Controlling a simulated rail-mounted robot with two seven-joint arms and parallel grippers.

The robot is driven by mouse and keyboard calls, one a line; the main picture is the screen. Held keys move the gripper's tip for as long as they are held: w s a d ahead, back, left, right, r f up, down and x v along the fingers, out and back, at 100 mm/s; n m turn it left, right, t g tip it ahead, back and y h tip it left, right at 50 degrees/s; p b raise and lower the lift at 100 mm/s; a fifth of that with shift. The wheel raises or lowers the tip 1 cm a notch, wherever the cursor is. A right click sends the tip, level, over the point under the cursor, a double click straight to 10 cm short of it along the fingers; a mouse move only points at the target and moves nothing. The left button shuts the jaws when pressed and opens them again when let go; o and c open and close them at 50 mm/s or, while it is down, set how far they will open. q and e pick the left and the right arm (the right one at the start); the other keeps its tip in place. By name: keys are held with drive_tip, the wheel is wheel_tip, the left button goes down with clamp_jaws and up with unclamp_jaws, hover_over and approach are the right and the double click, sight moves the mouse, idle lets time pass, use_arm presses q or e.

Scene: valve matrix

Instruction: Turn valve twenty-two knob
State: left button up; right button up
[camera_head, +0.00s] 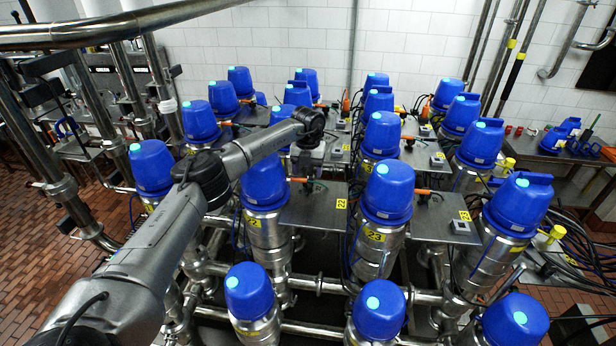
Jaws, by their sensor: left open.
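The valve marked 22 (266,188) is a steel body with a blue domed cap and a light cyan dot on top. Its yellow 22 label (252,222) is on the body below the cap. A second yellow 22 tag (341,203) is on the metal plate to its right. My left arm reaches in from the lower left and passes over the left side of the valve group. My left gripper (304,180) points down over the plate, just behind and to the right of the valve 22 cap. Its fingertips are small and hard to make out. My right gripper is not in view.
The valve marked 23 (388,190) stands close on the right. Several more blue-capped valves stand in rows around it, with metal plates (312,212), orange connectors and cables between them. Steel pipes (110,28) run along the left and top. Brick floor (40,275) is at the left.

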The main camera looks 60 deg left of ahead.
sight(308, 179)
use_arm(q)
drive_tip(key=shift+f+p, duration=0.3)
drive_tip(key=shift+f, duration=1.6)
drive_tip(key=shift+c, duration=0.2)
drive_tip(key=c, duration=0.9)
